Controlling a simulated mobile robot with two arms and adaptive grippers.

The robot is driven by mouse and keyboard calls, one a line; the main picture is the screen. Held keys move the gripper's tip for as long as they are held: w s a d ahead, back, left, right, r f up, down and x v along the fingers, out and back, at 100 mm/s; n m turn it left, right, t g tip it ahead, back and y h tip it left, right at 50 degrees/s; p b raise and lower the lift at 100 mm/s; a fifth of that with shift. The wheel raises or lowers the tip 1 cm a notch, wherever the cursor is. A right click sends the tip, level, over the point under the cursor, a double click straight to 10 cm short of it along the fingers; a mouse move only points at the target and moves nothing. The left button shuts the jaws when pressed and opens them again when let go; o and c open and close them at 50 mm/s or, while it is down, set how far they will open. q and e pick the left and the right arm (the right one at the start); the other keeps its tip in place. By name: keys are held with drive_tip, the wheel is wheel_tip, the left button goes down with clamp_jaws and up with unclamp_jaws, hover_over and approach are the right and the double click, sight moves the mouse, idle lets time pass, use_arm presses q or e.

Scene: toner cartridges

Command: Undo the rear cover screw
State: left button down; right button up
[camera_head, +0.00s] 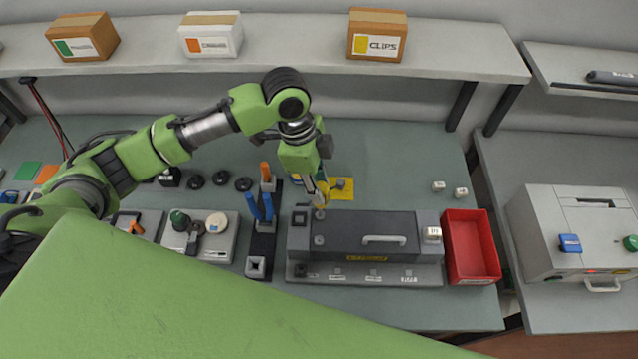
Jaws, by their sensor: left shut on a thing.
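My left gripper (316,182) reaches in from the left and points down at the left rear corner of a dark grey cartridge unit (350,225). It is shut on a slim tool, mostly hidden by the fingers; I cannot tell its type. The tool's lower end is at or just above a small round beige spot (320,214) on the unit, which may be the rear screw; contact is unclear. A second round grey spot (319,240) lies in front of it. The unit has a light handle (384,239) and a yellow label. My right gripper is not in view.
A tool stand (262,227) with blue and orange handles is left of the unit. A red tray (470,247) stands to its right, with two small white cubes behind. A yellow mat (342,191) lies behind the unit. A grey machine (580,235) is far right.

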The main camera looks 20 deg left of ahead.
use_arm(q)
drive_tip(key=shift+f, duration=0.35)
idle(0.3)
drive_tip(key=n, duration=0.3)
drive_tip(key=n+t, duration=0.1)
drive_tip(key=n, duration=0.1)
drive_tip(key=shift+s+d+n, duration=0.1)
drive_tip(key=shift+s+n, duration=0.1)
drive_tip(key=shift+n, duration=0.2)
drive_tip(key=shift+n+y, duration=0.3)
drive_tip(key=shift+n, duration=0.3)
